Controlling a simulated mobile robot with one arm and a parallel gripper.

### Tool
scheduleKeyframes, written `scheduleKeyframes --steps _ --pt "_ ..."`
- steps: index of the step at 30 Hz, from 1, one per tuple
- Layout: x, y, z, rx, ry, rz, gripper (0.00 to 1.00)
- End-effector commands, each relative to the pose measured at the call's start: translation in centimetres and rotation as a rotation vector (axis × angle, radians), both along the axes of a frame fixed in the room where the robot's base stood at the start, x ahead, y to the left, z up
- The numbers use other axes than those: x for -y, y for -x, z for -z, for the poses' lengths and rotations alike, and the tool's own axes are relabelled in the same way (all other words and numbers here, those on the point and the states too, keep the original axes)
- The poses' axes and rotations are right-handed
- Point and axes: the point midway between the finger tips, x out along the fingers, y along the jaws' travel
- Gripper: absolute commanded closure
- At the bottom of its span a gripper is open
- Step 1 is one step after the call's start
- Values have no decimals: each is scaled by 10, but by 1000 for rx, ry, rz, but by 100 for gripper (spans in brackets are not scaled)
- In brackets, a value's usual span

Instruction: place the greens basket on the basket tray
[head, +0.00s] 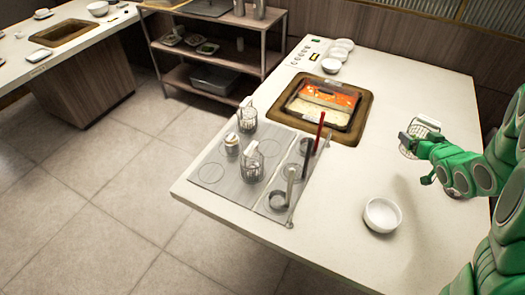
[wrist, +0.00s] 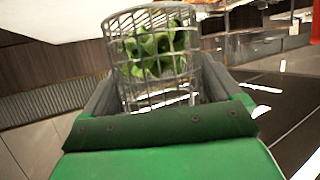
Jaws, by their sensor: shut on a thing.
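The greens basket is a wire mesh basket with green leaves inside. In the wrist view the greens basket (wrist: 150,60) stands between the two fingers of my gripper (wrist: 155,95), which is shut on it. In the head view my gripper (head: 413,140) is over the right side of the white counter, with the pale mesh of the basket (head: 428,123) partly hidden by it. A flat grey tray (head: 228,192) with round outlines lies at the counter's left edge, well left of my gripper. It appears to be the basket tray.
Wire baskets (head: 252,166) and ladles (head: 290,190) stand on the grey tray. A pot with red and pale halves (head: 322,103) sits in a brown frame. A white bowl (head: 382,215) stands at the front. The counter between bowl and pot is clear.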

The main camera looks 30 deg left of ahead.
Motion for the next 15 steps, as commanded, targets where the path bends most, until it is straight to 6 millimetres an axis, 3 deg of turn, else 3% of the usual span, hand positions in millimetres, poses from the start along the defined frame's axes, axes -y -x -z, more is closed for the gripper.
scheduleKeyframes --steps 7,15 --pt "-1 -1 -37 4 0 -1 51" --pt "-39 -24 -45 2 -2 12 51"
